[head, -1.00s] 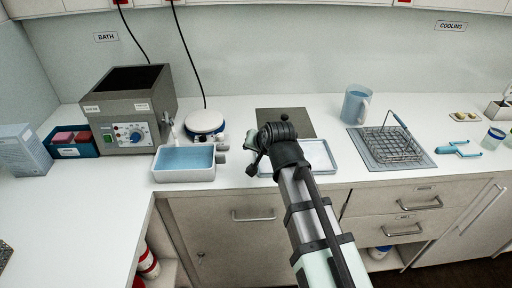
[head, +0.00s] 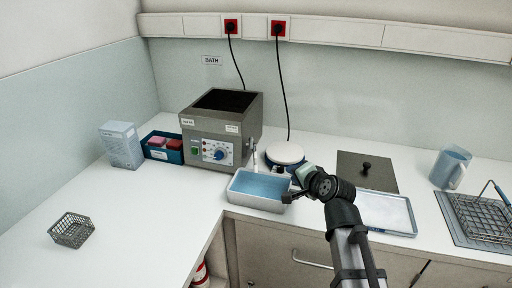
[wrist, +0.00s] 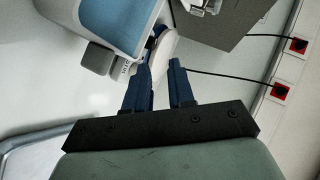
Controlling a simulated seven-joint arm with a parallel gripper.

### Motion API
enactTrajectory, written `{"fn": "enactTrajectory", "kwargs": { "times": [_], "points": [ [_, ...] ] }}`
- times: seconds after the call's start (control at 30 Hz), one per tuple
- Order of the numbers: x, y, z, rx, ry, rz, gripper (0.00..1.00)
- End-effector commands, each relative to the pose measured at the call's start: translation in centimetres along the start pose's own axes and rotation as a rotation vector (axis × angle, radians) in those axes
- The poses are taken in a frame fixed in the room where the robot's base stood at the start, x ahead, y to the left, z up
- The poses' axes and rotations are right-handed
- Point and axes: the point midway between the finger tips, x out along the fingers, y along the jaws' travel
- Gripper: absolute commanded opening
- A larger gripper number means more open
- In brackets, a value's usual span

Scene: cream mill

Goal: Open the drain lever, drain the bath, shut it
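The bath (head: 222,130) is a grey open-topped box with a control panel, standing on the left part of the counter. Its inside is dark, so its water level cannot be told. A pale drain fitting (head: 252,153) is on its right side; the lever's position is too small to read. A white tub (head: 256,202) with blue liquid stands in front, below the fitting. My gripper (head: 289,197) is at the tub's right end. In the wrist view my gripper (wrist: 160,66) has its two blue fingers apart with nothing held between them; the tub (wrist: 118,30) is ahead to the left.
A round white-topped hotplate (head: 285,153) stands behind my gripper. A dark lid (head: 368,172) and a white tray (head: 385,212) lie to the right, with a jug (head: 451,168) beyond. A wire basket (head: 71,229) sits at left.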

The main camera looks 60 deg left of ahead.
Motion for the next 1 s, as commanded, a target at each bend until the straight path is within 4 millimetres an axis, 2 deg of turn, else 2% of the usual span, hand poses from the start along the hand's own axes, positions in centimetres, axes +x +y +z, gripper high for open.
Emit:
{"fn": "enactTrajectory", "kwargs": {
  "times": [0.03, 0.2, 0.4, 0.57, 0.7, 0.83, 1.0],
  "points": [
    [0.6, -1.7, 1.4, 0.094, -0.005, -0.074, 0.23],
    [1.4, -6.8, 4.2, 0.473, -0.017, -0.31, 0.23],
    [1.7, -10.1, 6.3, 0.967, -0.036, -0.511, 0.23],
    [2.0, -10.4, 7.5, 1.378, -0.037, -0.607, 0.23],
    [2.5, -9.3, 8.6, 1.677, -0.019, -0.642, 0.23],
    [2.9, -8.3, 9.5, 1.861, 0.003, -0.649, 0.23],
    [3.2, -7.6, 10.0, 1.958, 0.018, -0.65, 0.23]
  ]
}}
